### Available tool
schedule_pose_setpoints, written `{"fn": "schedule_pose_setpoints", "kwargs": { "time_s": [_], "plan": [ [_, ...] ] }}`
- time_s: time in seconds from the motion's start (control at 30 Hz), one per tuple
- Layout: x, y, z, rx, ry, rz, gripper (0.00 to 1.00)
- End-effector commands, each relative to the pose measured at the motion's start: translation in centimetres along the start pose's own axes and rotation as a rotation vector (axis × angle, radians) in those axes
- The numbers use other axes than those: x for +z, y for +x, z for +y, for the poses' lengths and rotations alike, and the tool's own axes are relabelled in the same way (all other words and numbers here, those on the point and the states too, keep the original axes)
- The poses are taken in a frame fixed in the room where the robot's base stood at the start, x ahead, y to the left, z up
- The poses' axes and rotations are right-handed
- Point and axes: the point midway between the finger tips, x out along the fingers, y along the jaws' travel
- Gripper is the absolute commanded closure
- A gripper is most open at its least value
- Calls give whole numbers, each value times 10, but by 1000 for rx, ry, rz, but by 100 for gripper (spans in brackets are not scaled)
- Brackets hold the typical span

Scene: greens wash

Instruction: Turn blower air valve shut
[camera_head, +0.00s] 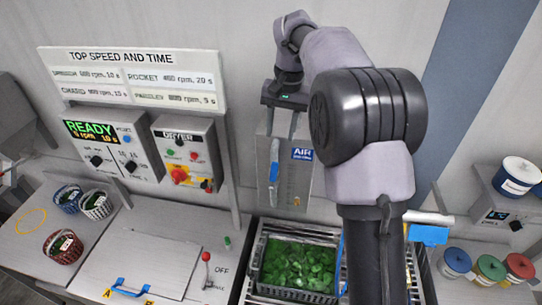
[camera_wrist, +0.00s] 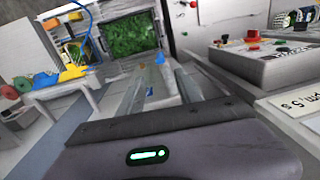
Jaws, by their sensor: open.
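The blower air valve is on a grey panel with a blue AIR label (camera_head: 303,154), at the middle of the head view. Its blue lever (camera_head: 274,160) stands about upright along the panel. My gripper (camera_head: 282,132) is open, with its fingers pointing down just above the lever's upper end. I cannot tell whether a finger touches it. In the wrist view my gripper (camera_wrist: 160,82) is open too, and a small blue piece shows between the fingers; it may be the lever's end. My arm hides the area right of the panel.
A crate of greens (camera_head: 298,292) sits below the panel. The dryer box (camera_head: 186,155) and the READY control box (camera_head: 112,148) are to the left. A small lever with a red knob (camera_head: 206,257) stands on the bench. Lidded tubs (camera_head: 490,268) are at right.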

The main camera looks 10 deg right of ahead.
Motion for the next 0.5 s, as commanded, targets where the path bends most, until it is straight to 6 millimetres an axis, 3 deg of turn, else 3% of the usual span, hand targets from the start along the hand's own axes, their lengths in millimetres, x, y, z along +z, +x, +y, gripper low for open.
{"fn": "schedule_pose_setpoints", "kwargs": {
  "time_s": [0.17, 0.5],
  "plan": [
    [1, 29, 0, 1, -1, -4, 58],
    [2, 113, 0, 1, 0, -5, 58]
  ]
}}
